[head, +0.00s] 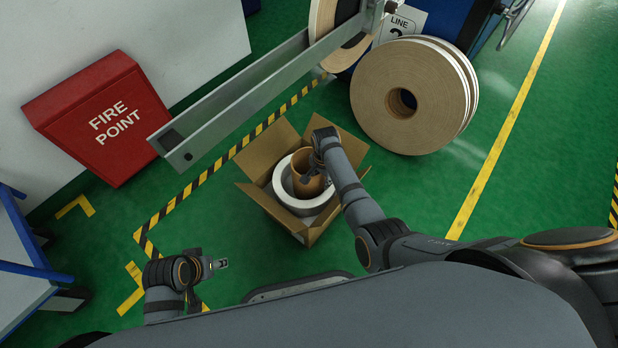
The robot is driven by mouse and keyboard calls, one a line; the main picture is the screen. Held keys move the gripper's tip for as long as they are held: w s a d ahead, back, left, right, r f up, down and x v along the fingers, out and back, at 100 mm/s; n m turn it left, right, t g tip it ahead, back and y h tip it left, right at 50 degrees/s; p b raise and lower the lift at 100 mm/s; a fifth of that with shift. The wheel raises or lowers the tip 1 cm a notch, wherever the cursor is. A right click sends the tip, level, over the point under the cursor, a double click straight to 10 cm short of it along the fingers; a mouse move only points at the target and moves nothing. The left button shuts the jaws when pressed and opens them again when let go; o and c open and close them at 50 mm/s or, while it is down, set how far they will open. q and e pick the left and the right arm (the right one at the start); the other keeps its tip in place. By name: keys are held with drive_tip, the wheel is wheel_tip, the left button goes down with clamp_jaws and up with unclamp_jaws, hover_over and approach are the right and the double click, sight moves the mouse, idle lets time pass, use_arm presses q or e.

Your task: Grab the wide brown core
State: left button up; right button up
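The wide brown core (301,184) stands in an open cardboard box (263,153) on the green floor, with a white ring (283,180) around or beside it. My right gripper (311,172) is over the box, with its fingers pointing down at the core's upper right rim. The gripper and wrist hide part of the core, and I cannot tell whether the fingers are closed on it. My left gripper (222,264) is low at the left, away from the box, with nothing visible in it. Its finger opening is too small to tell.
Large tan tape rolls (395,97) stand behind the box at the right. A grey metal beam (245,95) extends above the floor behind the box. A red fire point cabinet (108,118) is at the left. Green floor is clear between the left gripper and the box.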

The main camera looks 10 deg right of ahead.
clamp_jaws()
idle(0.5)
